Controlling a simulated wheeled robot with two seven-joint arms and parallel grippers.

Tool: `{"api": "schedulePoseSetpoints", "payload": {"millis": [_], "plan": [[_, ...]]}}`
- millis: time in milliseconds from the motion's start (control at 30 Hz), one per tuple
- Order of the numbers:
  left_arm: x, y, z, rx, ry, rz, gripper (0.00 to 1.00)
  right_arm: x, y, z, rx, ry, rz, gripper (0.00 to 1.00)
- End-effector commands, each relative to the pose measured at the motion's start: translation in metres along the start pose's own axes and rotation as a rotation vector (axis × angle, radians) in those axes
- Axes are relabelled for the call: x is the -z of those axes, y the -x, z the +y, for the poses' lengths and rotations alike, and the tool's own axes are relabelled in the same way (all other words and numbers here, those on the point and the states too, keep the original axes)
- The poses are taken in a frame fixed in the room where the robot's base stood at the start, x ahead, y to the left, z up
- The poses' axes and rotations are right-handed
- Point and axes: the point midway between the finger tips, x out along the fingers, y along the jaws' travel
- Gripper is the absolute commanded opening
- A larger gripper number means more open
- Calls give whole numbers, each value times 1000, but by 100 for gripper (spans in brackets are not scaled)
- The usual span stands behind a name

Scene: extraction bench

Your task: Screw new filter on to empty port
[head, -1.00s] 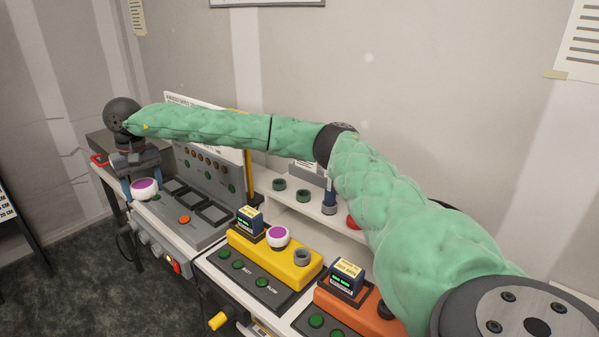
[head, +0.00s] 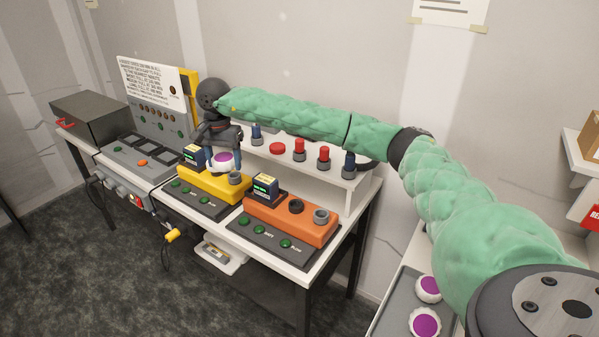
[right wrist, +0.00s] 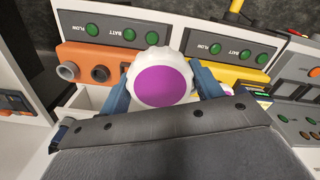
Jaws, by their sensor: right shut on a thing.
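My right gripper (head: 222,161) is shut on a white, ribbed filter with a purple face; the right wrist view shows this filter (right wrist: 160,80) between the blue fingers. In the head view the gripper is over the yellow unit (head: 208,186). A second purple-faced filter (right wrist: 231,91) shows partly behind a finger, at the yellow unit; in the head view the two overlap and are hard to separate. The yellow unit has an open grey port (head: 235,178). The orange unit (head: 277,219) has a dark port (head: 296,206) and a grey port (head: 321,216), both without a filter. My left gripper is not in view.
A white shelf (head: 345,181) with red-topped and blue parts stands behind the units. A grey console (head: 130,163) is at left. Two more purple-faced filters (head: 428,288) lie in a grey tray (head: 395,306) at lower right. A yellow-ended connector (head: 172,236) hangs at the bench front.

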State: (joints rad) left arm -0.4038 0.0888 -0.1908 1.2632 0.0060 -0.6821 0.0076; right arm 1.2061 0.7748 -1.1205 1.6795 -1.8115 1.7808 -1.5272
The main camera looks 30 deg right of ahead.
Motion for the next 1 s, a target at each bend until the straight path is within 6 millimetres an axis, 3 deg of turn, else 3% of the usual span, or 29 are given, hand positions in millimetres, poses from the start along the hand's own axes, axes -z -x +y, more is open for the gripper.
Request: {"api": "schedulePoseSetpoints", "payload": {"millis": [700,1000], "plan": [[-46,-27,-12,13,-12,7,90,44,-58,139,-4,-1409,1,33],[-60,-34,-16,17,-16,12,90,55,-68,186,-2,-1855,1,33]]}}
